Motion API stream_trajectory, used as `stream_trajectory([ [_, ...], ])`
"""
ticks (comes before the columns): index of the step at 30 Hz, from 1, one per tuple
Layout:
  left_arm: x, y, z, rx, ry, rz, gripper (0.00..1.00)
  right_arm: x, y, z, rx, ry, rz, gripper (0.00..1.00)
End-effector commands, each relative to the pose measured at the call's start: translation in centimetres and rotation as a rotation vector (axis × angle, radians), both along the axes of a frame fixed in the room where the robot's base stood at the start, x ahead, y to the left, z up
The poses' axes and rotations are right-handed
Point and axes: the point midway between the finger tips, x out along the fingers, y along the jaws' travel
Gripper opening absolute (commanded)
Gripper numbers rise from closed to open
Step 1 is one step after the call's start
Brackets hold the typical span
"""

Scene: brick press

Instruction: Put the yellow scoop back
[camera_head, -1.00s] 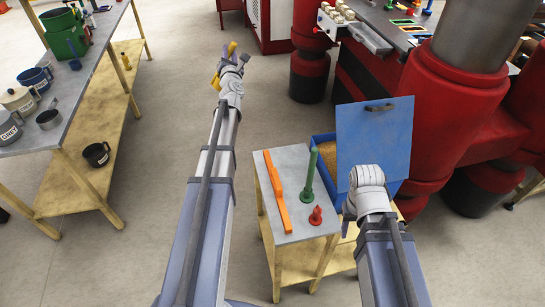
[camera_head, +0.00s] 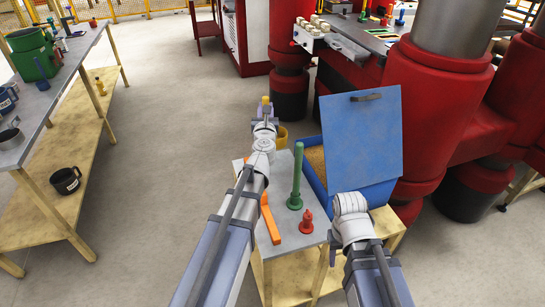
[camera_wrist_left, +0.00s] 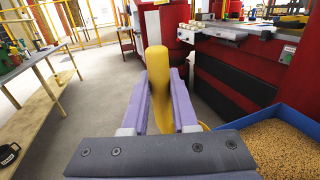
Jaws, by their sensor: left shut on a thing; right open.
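My left gripper (camera_head: 266,120) is shut on the yellow scoop (camera_head: 265,101). In the left wrist view, the scoop's yellow handle (camera_wrist_left: 157,85) stands between the two purple fingers. A rounded yellow part, seemingly the scoop's bowl (camera_head: 281,137), shows to the right of the gripper, partly hidden by it. The gripper is above the small side table's far edge, left of the blue bin (camera_head: 312,170). The bin holds tan grains, also seen in the left wrist view (camera_wrist_left: 275,147). My right arm's wrist is in front of the bin; its fingers are hidden.
The blue lid (camera_head: 362,140) stands raised at the bin's right. A green upright tool (camera_head: 297,175), a red knob-like piece (camera_head: 306,222) and an orange bar (camera_head: 270,220) are on the small table (camera_head: 287,245). The red press (camera_head: 440,120) is at right. Open floor lies left.

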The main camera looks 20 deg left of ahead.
Motion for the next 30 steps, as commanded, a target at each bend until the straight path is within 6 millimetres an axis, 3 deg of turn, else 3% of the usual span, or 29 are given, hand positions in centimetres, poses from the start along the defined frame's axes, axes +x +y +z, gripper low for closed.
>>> stream_trajectory([
  [12, 0.0, 0.1, -5.9, 0.002, 0.001, 0.001, 0.0, 0.0, 0.0, -5.9, 0.0, 0.0, 0.0, 0.5],
  [20, 0.0, 0.1, -6.2, 0.002, 0.0, 0.001, 0.0, 0.0, 0.0, -6.2, 0.0, 0.0, 0.001, 0.5],
  [30, 0.0, 0.1, -9.8, 0.002, 0.0, 0.001, 0.0, 0.0, 0.0, -9.8, 0.0, 0.0, 0.001, 0.5],
])
